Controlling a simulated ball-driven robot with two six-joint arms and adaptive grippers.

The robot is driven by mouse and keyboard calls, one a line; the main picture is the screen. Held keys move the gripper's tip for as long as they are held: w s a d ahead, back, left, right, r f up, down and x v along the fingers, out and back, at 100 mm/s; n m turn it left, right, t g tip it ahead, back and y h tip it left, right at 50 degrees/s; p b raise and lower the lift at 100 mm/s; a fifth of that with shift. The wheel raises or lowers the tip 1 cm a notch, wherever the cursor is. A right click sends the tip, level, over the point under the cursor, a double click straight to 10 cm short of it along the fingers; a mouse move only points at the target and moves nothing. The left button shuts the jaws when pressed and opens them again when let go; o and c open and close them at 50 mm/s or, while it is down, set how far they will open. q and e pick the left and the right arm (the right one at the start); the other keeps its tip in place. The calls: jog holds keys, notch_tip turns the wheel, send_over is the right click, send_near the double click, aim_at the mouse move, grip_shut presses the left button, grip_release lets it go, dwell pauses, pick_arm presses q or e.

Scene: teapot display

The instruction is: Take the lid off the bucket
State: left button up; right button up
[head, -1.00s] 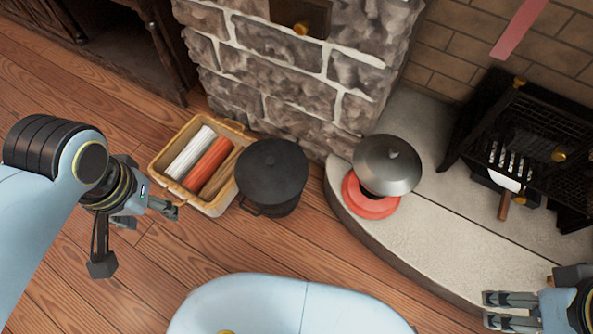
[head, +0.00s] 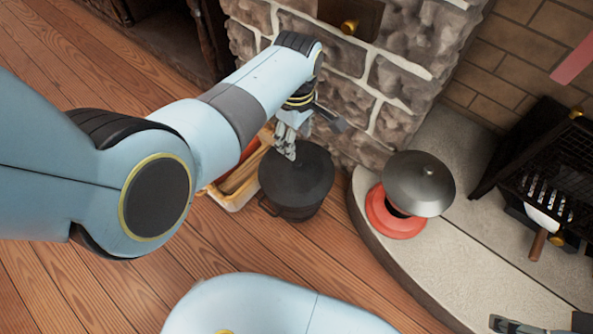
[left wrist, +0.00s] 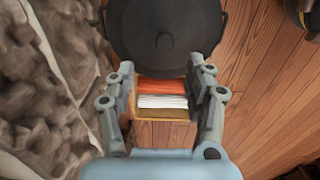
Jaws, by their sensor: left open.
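The black bucket (head: 290,208) stands on the wooden floor beside the stone pillar, with its dark round lid (head: 315,180) on top. My left gripper (head: 288,155) is over the lid's far left part in the head view. It is open and empty, its two fingers (left wrist: 162,72) apart near the lid's edge in the wrist view. Contact cannot be told. My right gripper (head: 510,325) is cut off at the bottom right, so its opening cannot be judged.
The stone pillar (head: 400,85) rises close behind the bucket.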

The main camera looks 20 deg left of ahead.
aim_at(296, 161)
pick_arm(q)
notch_tip(296, 161, down, 3)
jog(key=shift+s+f+b, duration=0.1)
jog(key=shift+f+b, duration=0.05)
jog(key=shift+b, duration=0.45)
jog(key=shift+f, duration=0.25)
jog(key=f+b, duration=0.3)
jog(key=shift+s+d+f, duration=0.15)
jog(key=shift+s+f, duration=0.2)
jog(key=shift+f, duration=0.05)
jog(key=shift+w+f+b, duration=0.1)
jog(key=shift+f+b, duration=0.4)
pick_arm(e)
jog(key=w+f+t, duration=0.1)
jog(key=w+t, duration=0.1)
jog(key=w+a+f+t, duration=0.1)
jog(key=w+f+t, duration=0.1)
jog(key=t, duration=0.1)
jog(key=shift+f, duration=0.3)
pick_arm(q)
grip_shut()
